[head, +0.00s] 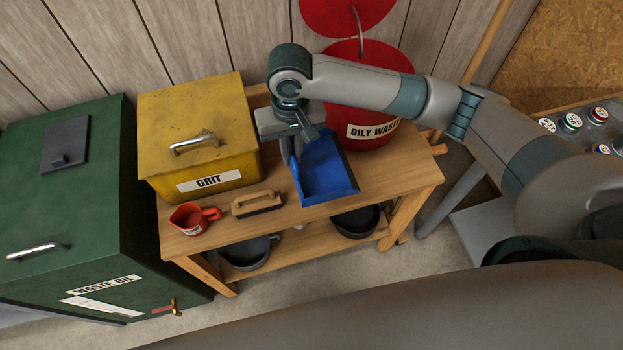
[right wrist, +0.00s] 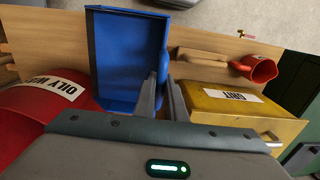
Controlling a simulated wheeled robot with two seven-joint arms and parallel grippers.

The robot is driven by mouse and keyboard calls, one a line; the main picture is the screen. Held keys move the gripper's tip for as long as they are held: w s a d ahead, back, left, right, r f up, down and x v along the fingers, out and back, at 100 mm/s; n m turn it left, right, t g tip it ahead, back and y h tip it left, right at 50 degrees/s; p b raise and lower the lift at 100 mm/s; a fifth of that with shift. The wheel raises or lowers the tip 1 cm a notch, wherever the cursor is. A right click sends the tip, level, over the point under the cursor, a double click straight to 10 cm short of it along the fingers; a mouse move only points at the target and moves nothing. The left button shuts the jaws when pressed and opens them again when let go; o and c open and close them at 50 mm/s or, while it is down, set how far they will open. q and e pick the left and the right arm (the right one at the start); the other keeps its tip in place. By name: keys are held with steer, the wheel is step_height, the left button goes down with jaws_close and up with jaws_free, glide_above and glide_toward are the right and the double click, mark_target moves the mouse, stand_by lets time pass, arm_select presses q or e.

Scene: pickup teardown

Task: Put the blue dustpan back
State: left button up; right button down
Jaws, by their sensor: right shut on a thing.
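The blue dustpan (head: 326,172) is at the wooden bench, between the yellow grit box and the red oily waste bin, with its open edge toward the front. In the right wrist view the dustpan (right wrist: 128,60) fills the upper left. My right gripper (head: 294,158) comes down from above at the dustpan's left side and is shut on it. In the right wrist view the two fingers (right wrist: 162,95) stand at the dustpan's side wall. I cannot tell whether the dustpan touches the bench top. My left gripper is not in view.
The wooden bench (head: 406,175) also bears a yellow grit box (head: 195,150), a red oily waste bin (head: 372,95), a red jug (head: 190,218) and a wooden-handled brush or float (head: 257,203). Black pans (head: 245,256) are on its lower shelf. A green waste oil cabinet (head: 90,210) stands left.

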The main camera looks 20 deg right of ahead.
step_height(320, 180, down, 5)
steer(key=shift+r+p, duration=0.15)
steer(key=shift+p, duration=0.35)
steer(key=shift+f, duration=0.55)
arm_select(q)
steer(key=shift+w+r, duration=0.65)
arm_select(e)
steer(key=shift+f, duration=0.15)
steer(key=shift+f+p, duration=0.5)
steer(key=shift+f, duration=1.25)
steer(key=c, duration=1.8)
jaws_free()
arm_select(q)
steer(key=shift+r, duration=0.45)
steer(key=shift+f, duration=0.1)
arm_select(e)
steer(key=shift+r, duration=0.15)
